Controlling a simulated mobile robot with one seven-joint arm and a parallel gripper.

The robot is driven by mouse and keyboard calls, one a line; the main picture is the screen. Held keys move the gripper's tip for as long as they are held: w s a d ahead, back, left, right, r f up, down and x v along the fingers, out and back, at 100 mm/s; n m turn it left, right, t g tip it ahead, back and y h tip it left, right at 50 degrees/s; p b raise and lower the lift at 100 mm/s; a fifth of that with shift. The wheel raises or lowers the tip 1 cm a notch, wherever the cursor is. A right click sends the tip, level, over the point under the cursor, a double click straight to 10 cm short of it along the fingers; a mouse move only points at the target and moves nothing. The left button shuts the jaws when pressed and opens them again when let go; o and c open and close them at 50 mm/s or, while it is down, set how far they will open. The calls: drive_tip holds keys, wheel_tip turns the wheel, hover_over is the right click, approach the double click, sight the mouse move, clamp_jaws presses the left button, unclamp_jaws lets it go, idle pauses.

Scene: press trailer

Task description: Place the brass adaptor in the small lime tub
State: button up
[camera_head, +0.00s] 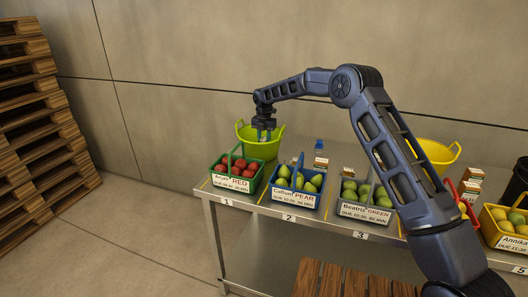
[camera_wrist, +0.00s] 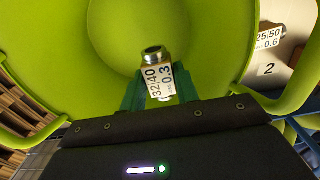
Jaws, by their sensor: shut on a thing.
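The small lime tub (camera_head: 258,150) stands at the back left of the table, behind the basket with red fruit. My gripper (camera_head: 264,134) points down into its mouth. In the wrist view the tub's green inside (camera_wrist: 110,45) fills most of the picture. My gripper (camera_wrist: 158,95) is shut on the brass adaptor (camera_wrist: 153,53), a short piece with a metal ring end and a white label reading 32|40 and 0.3. The adaptor is over the tub's inside. Whether it touches the tub floor I cannot tell.
Baskets of red fruit (camera_head: 236,172), pears (camera_head: 297,184) and green fruit (camera_head: 366,197) line the table front. A labelled piece reading 25|50 (camera_wrist: 270,42) is beside the tub. A blue-topped bottle (camera_head: 319,144) and a yellow tub (camera_head: 435,155) stand further right. Pallets (camera_head: 35,110) are stacked left.

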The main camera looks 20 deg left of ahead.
sight(264, 139)
drive_tip(key=shift+f, duration=3.5)
drive_tip(key=o, duration=1)
drive_tip(key=shift+f, duration=0.15)
wheel_tip(264, 139, up, 12)
drive_tip(key=shift+r, duration=0.15)
